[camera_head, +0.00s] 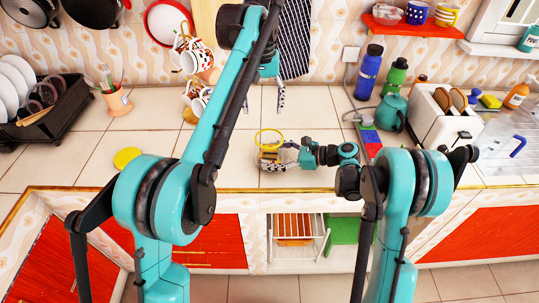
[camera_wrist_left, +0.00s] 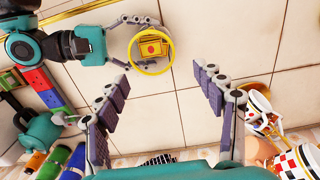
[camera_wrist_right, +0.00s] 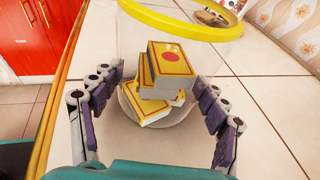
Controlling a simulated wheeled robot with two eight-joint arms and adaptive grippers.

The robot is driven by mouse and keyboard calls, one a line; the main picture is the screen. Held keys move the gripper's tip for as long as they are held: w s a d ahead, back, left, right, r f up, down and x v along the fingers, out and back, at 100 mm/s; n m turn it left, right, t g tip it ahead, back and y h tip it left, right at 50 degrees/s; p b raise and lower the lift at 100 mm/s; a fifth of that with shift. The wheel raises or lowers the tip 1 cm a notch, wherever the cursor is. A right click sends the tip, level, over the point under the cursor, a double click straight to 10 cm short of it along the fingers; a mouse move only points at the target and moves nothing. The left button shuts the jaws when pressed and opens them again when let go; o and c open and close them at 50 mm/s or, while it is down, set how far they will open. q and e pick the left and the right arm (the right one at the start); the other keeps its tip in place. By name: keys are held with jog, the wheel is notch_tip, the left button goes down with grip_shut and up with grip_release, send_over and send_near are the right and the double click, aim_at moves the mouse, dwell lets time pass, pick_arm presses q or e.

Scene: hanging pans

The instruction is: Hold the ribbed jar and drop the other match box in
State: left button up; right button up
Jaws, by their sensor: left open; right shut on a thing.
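The clear jar with a yellow rim (camera_head: 269,134) stands on the tiled counter. My right gripper (camera_head: 279,153) is shut around its sides; the jar also shows in the right wrist view (camera_wrist_right: 228,30). Yellow match boxes (camera_wrist_right: 165,80) with a red dot lie stacked and askew inside the jar; they also show through its mouth in the left wrist view (camera_wrist_left: 152,47). No match box is visible outside it. My left gripper (camera_head: 265,99) is open and empty above the counter, behind the jar; its spread fingers show in the left wrist view (camera_wrist_left: 163,88).
A yellow disc (camera_head: 127,158) lies on the counter at left. A mug rack (camera_head: 193,62) stands behind my left arm. Colored blocks (camera_head: 370,141), a teal kettle (camera_head: 391,112), bottles and a toaster (camera_head: 441,115) stand at right. The counter behind the jar is clear.

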pick_arm(q)
jog(key=shift+r, duration=2.4)
pick_arm(e)
jog(key=o, duration=1.3)
jog(key=shift+c, duration=0.2)
jog(key=v, duration=1.2)
pick_arm(q)
jog(key=shift+a, duration=0.1)
pick_arm(e)
jog(key=shift+s+a, duration=0.1)
